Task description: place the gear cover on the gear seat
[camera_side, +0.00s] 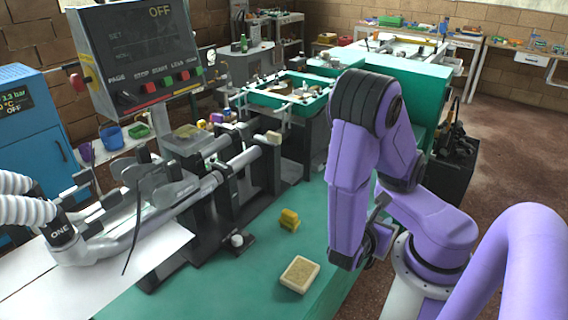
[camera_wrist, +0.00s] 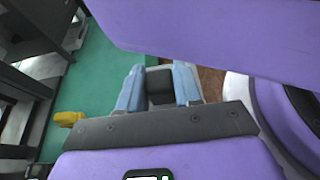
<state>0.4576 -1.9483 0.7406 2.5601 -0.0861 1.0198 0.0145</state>
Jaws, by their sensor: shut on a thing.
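My gripper (camera_wrist: 159,80) has two blue fingers, shut on a dark grey blocky piece (camera_wrist: 160,87) in the wrist view. The piece may be the gear cover; its far side is hidden. In the side view my gripper (camera_side: 378,240) is low, near the right edge of the green table, and mostly hidden by my purple arm. The held piece cannot be made out there. I cannot tell the gear seat for certain; a dark machine frame with pale rods (camera_side: 235,165) stands left of my gripper, apart from it.
A yellow block (camera_side: 289,219) and a beige block (camera_side: 299,274) lie on the green table (camera_side: 215,290). The yellow block also shows in the wrist view (camera_wrist: 68,118). A control panel (camera_side: 135,55) overhangs the machine. The table front is mostly clear.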

